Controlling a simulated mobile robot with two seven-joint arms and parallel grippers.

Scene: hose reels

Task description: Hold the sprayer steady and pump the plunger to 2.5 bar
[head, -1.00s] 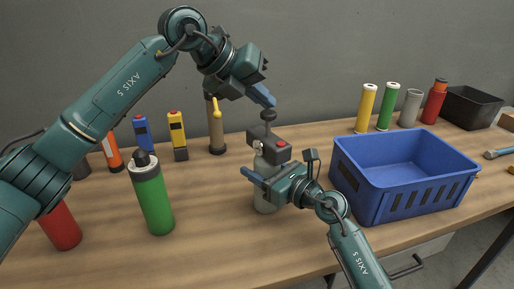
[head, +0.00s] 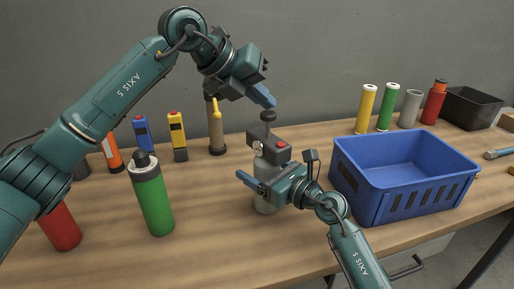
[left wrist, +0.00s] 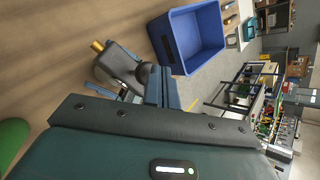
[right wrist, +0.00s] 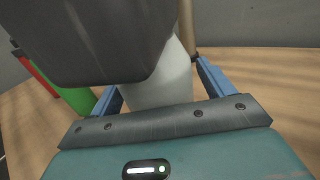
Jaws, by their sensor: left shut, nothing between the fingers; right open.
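The sprayer (head: 264,201) stands upright on the bench, with a pale grey body, a dark head, a red button and a round gauge (head: 258,147). Its black plunger knob (head: 268,116) is on top. My left gripper (head: 268,101) is shut and empty, just above the knob; in the left wrist view its blue fingers (left wrist: 163,86) are beside the knob. My right gripper (head: 247,178) is open at the body's height. In the right wrist view its fingers are apart on either side of the pale body (right wrist: 160,88), and the dark head covers the upper part.
A blue crate (head: 400,195) stands close to the right of the sprayer. A green bottle (head: 154,203) stands to the left, with a red cylinder (head: 60,227) beyond it. Several coloured cylinders line the back. The bench (head: 205,225) is clear between the green bottle and the sprayer.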

